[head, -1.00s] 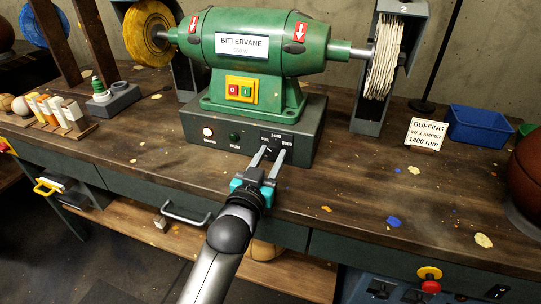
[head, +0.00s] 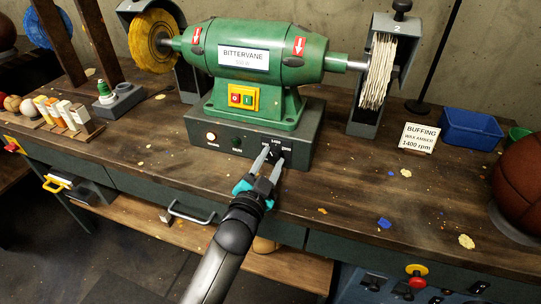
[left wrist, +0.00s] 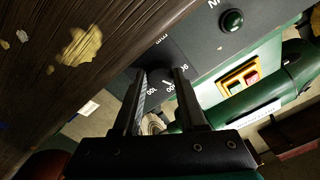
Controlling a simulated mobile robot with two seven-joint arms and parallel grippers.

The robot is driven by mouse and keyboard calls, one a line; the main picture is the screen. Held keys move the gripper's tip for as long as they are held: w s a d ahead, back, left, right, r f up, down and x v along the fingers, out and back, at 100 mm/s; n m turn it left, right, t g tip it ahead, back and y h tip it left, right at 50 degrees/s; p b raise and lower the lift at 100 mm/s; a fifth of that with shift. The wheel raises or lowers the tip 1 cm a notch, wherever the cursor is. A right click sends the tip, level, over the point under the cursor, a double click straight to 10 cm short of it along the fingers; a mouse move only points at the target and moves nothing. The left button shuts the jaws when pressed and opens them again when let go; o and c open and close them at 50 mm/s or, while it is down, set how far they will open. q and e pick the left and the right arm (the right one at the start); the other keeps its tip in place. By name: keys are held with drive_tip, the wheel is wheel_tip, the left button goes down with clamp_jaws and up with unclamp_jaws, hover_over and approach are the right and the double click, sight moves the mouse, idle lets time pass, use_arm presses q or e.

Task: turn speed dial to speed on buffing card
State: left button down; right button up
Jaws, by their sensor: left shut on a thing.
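The speed dial (left wrist: 168,84) is a dark knob on the front of the grey control box (head: 222,137) under the green buffing machine (head: 258,60). My left gripper (head: 272,160) is shut on the dial, one finger on each side. In the left wrist view its two fingers (left wrist: 160,84) reach the dial, with a white mark and scale numbers beside it. The dial's exact setting is hard to read. The buffing card (head: 419,137) stands on the bench at the right and reads "BUFFING WAX AMBER 1400 rpm". My right gripper is not in view.
A yellow wheel (head: 153,42) and a white cloth wheel (head: 379,70) flank the machine. A blue bin (head: 470,130) and a brown leather ball (head: 520,178) are at the right. Wax sticks (head: 66,115) stand at the left. The bench front is mostly clear, with scattered flakes.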

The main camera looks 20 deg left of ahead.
use_arm(q)
drive_tip(key=shift+m+p, duration=0.35)
drive_tip(key=shift+m, duration=0.55)
drive_tip(key=shift+m+p, duration=0.4)
drive_tip(key=shift+m, duration=1.1)
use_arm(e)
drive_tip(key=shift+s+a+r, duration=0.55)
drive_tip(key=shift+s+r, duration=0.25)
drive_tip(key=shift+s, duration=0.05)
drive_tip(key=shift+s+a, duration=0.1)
use_arm(q)
drive_tip(key=shift+c, duration=2.3)
unclamp_jaws()
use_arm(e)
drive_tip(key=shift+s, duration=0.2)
